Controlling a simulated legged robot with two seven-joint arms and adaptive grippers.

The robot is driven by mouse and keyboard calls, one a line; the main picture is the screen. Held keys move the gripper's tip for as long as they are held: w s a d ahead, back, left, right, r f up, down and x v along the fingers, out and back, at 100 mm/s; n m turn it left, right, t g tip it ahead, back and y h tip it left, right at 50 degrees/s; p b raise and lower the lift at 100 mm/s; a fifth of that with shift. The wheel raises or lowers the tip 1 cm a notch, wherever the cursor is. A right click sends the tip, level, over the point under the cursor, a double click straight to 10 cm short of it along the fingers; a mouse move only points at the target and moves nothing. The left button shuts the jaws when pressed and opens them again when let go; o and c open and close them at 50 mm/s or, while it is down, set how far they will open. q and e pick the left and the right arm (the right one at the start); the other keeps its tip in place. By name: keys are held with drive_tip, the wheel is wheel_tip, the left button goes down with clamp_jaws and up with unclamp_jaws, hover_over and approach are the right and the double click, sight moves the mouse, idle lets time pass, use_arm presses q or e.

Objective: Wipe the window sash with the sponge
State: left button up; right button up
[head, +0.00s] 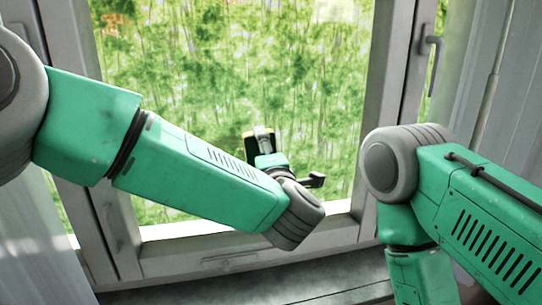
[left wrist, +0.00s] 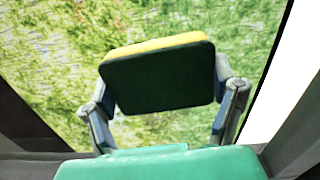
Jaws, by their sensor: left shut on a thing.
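The sponge (left wrist: 158,76) is a dark green pad with a yellow layer along its top edge. In the left wrist view it sits between the two fingers of my left gripper (left wrist: 166,88), which is shut on it. In the head view the left gripper (head: 264,150) is small, beyond my left forearm, in front of the glass. A little of the sponge (head: 246,143) shows there. The grey window sash (head: 160,256) frames the glass. I cannot tell whether the sponge touches the glass. My right gripper is outside the head view; only the right arm shows.
A window handle (head: 432,58) stands out on the right frame. A grey sill (head: 240,288) runs below the window. Pale curtains hang at the lower left and on the right. My left forearm hides part of the glass and lower rail.

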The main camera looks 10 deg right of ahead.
sight(271, 142)
use_arm(q)
drive_tip(key=shift+w+a+r, duration=0.1)
drive_tip(key=shift+a, duration=1.95)
drive_tip(key=shift+a+b, duration=0.35)
drive_tip(key=shift+a, duration=2.05)
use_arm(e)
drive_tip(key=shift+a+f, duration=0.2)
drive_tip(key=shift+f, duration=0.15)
use_arm(q)
drive_tip(key=shift+d+r+p, duration=0.45)
drive_tip(key=shift+d+r, duration=0.95)
drive_tip(key=shift+d, duration=0.05)
drive_tip(key=shift+s+d+f, duration=0.1)
drive_tip(key=shift+d, duration=1.9)
drive_tip(key=shift+s+d, duration=0.1)
drive_tip(key=shift+d, duration=1.85)
drive_tip(key=shift+w, duration=0.15)
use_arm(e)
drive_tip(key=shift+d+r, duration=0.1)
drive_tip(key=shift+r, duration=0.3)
use_arm(q)
drive_tip(key=shift+a, duration=0.15)
